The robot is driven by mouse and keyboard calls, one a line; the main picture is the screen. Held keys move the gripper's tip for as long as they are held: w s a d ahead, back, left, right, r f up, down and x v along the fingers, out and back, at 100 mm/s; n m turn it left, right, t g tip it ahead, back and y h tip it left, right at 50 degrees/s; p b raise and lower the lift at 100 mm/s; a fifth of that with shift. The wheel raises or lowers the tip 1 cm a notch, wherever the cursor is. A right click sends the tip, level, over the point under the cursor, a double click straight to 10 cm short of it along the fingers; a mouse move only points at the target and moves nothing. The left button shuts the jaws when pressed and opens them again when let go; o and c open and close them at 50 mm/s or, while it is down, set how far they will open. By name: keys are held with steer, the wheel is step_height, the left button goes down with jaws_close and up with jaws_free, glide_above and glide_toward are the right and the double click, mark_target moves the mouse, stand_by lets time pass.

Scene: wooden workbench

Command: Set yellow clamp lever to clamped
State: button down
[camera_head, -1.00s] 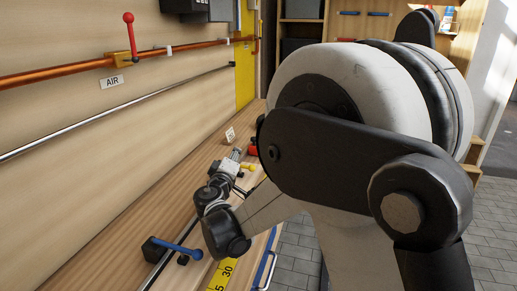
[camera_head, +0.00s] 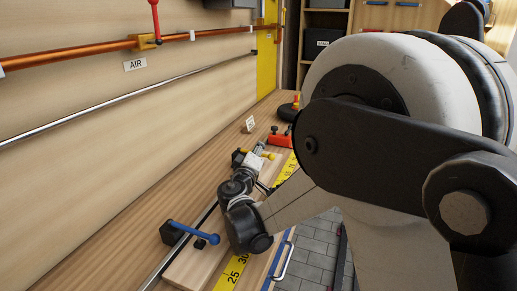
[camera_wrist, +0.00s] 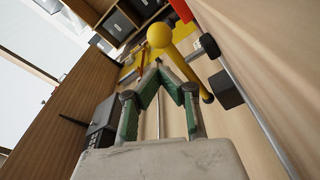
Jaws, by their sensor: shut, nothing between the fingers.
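The yellow clamp lever (camera_wrist: 183,65) shows in the wrist view as a yellow rod with a ball end, slanting from the ball at upper left down to a dark pivot. A black block (camera_wrist: 227,90) stands just right of it. My gripper (camera_wrist: 157,64) has its green fingers together at the tips, with nothing held. The fingertips appear just below the ball; I cannot tell whether they touch it. In the head view the lever (camera_head: 268,155) shows small beside my gripper (camera_head: 258,152), partly hidden by it.
A blue-handled clamp (camera_head: 195,232) sits nearer on the bench, beside a steel rod. A red clamp-like object (camera_head: 280,138) lies beyond my gripper. A yellow measuring tape (camera_head: 236,268) runs along the bench's front. A copper pipe (camera_head: 90,53) with a red lever runs along the wall.

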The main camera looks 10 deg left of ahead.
step_height(320, 180, up, 10)
stand_by(0.7)
